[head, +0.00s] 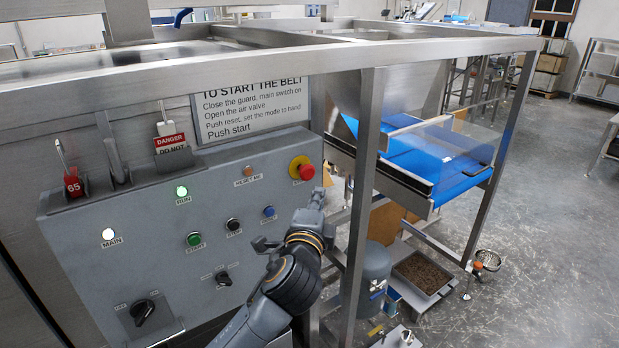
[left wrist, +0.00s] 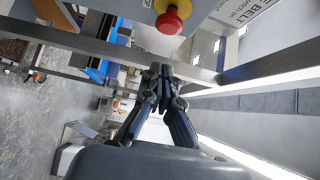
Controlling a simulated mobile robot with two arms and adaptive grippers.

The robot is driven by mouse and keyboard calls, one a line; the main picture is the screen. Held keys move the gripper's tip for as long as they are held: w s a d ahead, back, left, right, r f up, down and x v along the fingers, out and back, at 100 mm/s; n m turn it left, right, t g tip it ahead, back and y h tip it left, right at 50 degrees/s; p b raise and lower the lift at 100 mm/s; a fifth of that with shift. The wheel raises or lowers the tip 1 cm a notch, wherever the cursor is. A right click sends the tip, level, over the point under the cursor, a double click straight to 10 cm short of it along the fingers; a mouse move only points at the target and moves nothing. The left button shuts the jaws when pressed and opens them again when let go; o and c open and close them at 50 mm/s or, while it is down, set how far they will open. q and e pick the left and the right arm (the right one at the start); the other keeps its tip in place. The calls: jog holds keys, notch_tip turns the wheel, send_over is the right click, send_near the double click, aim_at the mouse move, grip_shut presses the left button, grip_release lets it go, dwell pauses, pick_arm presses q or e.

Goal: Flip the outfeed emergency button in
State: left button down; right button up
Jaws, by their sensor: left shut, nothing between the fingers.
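A red mushroom-shaped emergency button (head: 305,171) on a yellow round base sits at the upper right of the grey control panel (head: 90,262). Its small label is too small to read. The red button also shows at the top of the left wrist view (left wrist: 169,22), standing out from its yellow base. My left gripper (head: 317,198) is shut and empty, just below and slightly right of the button in the head view, apart from it. In the left wrist view the shut fingers (left wrist: 160,72) point up the picture, below the button. My right gripper is in neither view.
A steel frame post (head: 362,180) stands right of my left gripper. The panel also carries a green start button (head: 193,239), a black button (head: 233,224), a blue button (head: 269,211) and rotary switches. A blue conveyor belt (head: 425,165) lies behind the post.

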aim_at(313, 173)
pick_arm(q)
jog(key=w, duration=0.2)
jog(key=w+a+p, duration=0.1)
jog(key=w, duration=0.1)
jog(key=w+a+p, duration=0.1)
jog(key=w, duration=0.1)
jog(key=shift+d, duration=0.1)
